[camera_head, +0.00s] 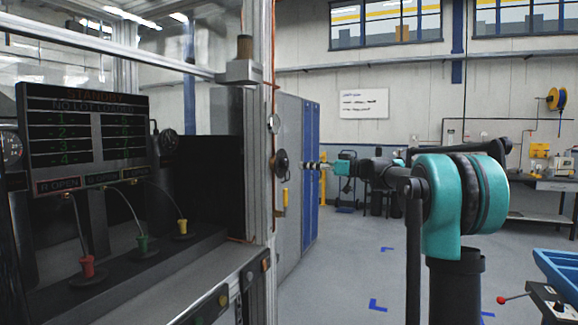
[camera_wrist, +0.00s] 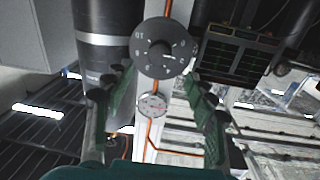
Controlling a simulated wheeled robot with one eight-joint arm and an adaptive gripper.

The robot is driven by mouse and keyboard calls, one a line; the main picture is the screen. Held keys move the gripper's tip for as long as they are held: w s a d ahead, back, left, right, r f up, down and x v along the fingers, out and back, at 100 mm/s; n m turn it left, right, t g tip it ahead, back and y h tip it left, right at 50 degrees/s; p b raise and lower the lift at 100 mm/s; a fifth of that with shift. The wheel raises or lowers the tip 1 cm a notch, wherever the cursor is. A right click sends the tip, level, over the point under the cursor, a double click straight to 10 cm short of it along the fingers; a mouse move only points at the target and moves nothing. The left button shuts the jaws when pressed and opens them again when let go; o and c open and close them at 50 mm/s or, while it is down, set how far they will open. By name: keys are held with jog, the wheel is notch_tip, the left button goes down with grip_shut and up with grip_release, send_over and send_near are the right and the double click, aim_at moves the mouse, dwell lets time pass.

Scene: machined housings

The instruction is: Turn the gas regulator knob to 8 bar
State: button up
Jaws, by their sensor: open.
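The regulator knob (camera_head: 281,163) is a dark round disc on the side of the metal frame post in the head view. In the wrist view the knob (camera_wrist: 158,48) is a dark dial with white numbers and a central hub. The picture there looks turned over, and I cannot read the setting surely. A small white-faced pressure gauge (camera_wrist: 152,105) sits near the knob. My gripper (camera_head: 309,166) points at the knob from the right, with a small gap. In the wrist view its green-padded fingers (camera_wrist: 155,78) are apart, one on each side, with nothing between them.
A test cabinet with a display panel (camera_head: 88,135) and red, green and yellow fittings stands at left. Grey and blue lockers (camera_head: 296,160) stand behind the post. An orange line runs along the post. The floor (camera_head: 350,275) right of the cabinet is open.

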aim_at(287, 164)
jog(key=x, duration=0.8)
jog(key=shift+w+a, duration=0.15)
jog(key=shift+a, duration=0.15)
jog(key=shift+c, duration=0.2)
jog(key=c, duration=1.1)
